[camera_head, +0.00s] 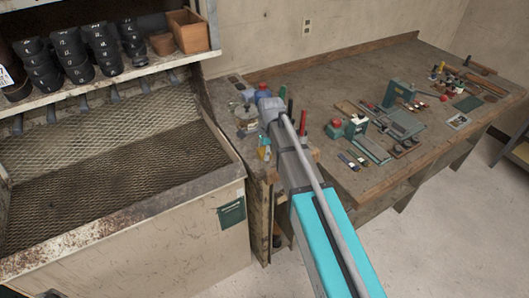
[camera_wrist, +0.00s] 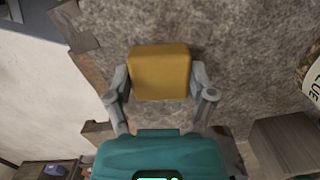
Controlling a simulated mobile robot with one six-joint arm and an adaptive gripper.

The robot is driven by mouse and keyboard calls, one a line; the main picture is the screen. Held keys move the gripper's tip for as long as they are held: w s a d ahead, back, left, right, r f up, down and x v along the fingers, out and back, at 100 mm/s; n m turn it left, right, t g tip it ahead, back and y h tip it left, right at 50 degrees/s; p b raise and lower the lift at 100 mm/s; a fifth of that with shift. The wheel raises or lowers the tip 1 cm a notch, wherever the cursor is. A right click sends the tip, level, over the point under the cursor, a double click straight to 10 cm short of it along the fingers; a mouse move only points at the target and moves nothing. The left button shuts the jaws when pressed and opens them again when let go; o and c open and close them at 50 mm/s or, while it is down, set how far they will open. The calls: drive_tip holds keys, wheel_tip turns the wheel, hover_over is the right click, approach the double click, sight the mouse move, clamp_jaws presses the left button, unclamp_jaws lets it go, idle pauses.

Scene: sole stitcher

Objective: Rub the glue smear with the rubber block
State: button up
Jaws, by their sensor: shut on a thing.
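In the wrist view a mustard-yellow block (camera_wrist: 160,72), which I take for the rubber block, sits between the two grey fingers of my gripper (camera_wrist: 160,84). The gripper is shut on its left and right sides. The block is over or against the worn grey-brown bench top (camera_wrist: 240,45); I cannot tell whether it touches. No glue smear can be made out in either view; the block and gripper cover part of the surface. In the head view my arm reaches to the left end of the workbench (camera_head: 290,75) and hides the block.
A bottle with a partly cut-off label (camera_wrist: 313,82) stands at right in the wrist view, near a brown wooden piece (camera_wrist: 285,145). In the head view a green press (camera_head: 397,94) and several tools lie farther right. A mesh-lined bin (camera_head: 110,140) is at left.

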sight(269, 163)
drive_tip(key=shift+w+a, duration=0.5)
drive_tip(key=shift+w, duration=0.3)
drive_tip(key=shift+w+a, duration=0.5)
drive_tip(key=shift+w, duration=0.25)
drive_tip(key=shift+w, duration=0.1)
drive_tip(key=shift+s+d, duration=0.55)
drive_tip(key=shift+s, duration=0.35)
drive_tip(key=shift+s+d, duration=0.5)
drive_tip(key=shift+s, duration=0.35)
drive_tip(key=shift+s+d, duration=0.1)
drive_tip(key=shift+s, duration=0.05)
drive_tip(key=shift+s+d, duration=0.45)
drive_tip(key=shift+s, duration=0.25)
drive_tip(key=shift+s+d, duration=0.45)
drive_tip(key=shift+s, duration=0.2)
drive_tip(key=shift+r, duration=0.2)
